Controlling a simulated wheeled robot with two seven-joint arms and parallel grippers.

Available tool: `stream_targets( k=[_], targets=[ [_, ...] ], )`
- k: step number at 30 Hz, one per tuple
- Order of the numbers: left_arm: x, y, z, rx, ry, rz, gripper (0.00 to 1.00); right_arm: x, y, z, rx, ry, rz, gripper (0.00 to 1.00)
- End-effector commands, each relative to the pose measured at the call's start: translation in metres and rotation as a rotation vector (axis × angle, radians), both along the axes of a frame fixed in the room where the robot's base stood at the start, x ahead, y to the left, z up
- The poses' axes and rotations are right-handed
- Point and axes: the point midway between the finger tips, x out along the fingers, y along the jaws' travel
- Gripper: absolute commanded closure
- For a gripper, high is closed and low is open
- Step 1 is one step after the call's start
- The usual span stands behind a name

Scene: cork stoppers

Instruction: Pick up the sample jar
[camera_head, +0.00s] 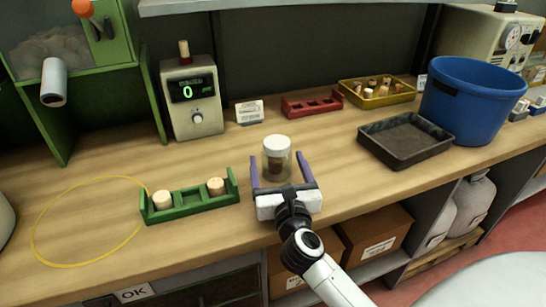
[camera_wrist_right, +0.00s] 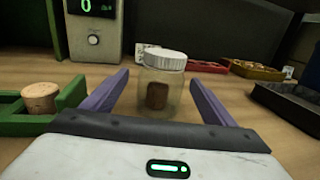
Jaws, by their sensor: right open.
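The sample jar (camera_head: 277,160) is a clear jar with a white lid and a brown cork-like piece inside. It stands upright on the wooden bench. My right gripper (camera_head: 281,168) is open, with its purple fingers to the left and right of the jar. In the right wrist view the jar (camera_wrist_right: 162,85) stands between the fingers (camera_wrist_right: 158,90), with a gap visible on each side. My left gripper does not show.
A green rack (camera_head: 190,208) with two corks stands left of the jar. A black tray (camera_head: 405,150), a blue bucket (camera_head: 470,105), a yellow tray (camera_head: 362,101) and a red rack (camera_head: 312,105) are to the right and behind. A counter device (camera_head: 192,98) stands behind left.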

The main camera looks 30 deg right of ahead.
Motion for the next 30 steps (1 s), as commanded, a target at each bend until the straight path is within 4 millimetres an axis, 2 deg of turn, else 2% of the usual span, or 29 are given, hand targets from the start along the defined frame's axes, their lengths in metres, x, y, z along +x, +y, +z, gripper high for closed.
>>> stream_targets(
  k=[4, 8, 15, 24, 26, 30],
  targets=[
    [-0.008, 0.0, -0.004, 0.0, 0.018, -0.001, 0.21, 0.013, -0.006, 0.001, -0.001, 0.0, 0.0, 0.21],
    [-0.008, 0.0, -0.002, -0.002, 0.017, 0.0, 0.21, 0.023, -0.012, 0.003, -0.003, -0.002, 0.0, 0.21],
    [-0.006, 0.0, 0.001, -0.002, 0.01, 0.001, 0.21, 0.054, -0.028, 0.004, -0.005, -0.001, 0.001, 0.21],
    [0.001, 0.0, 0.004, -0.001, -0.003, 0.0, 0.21, 0.06, -0.03, 0.003, -0.002, 0.001, 0.001, 0.21],
    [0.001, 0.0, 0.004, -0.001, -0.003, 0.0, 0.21, 0.06, -0.03, 0.003, -0.002, 0.001, 0.001, 0.28],
    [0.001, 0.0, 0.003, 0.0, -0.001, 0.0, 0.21, 0.06, -0.03, 0.003, -0.002, 0.001, 0.001, 0.51]
  ],
)
